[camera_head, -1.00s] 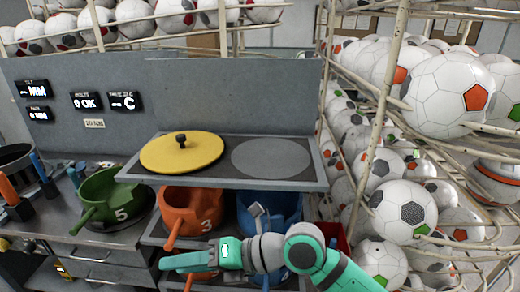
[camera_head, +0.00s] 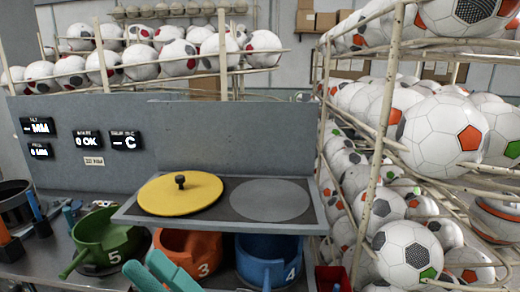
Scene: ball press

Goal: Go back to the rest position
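My gripper (camera_head: 142,263) shows only as two teal fingers at the bottom edge, left of centre. The fingertips are apart with a gap between them, and nothing shows in the gap. It is in front of the orange pot (camera_head: 187,245) marked 3. The rest of my arm is out of view.
A green pot (camera_head: 104,240) marked 5 stands on the left bench; a blue pot (camera_head: 268,258) marked 4 is under the shelf (camera_head: 228,218). A yellow lid (camera_head: 180,194) lies on the shelf beside a grey disc (camera_head: 270,199). A ball rack (camera_head: 367,165) fills the right side.

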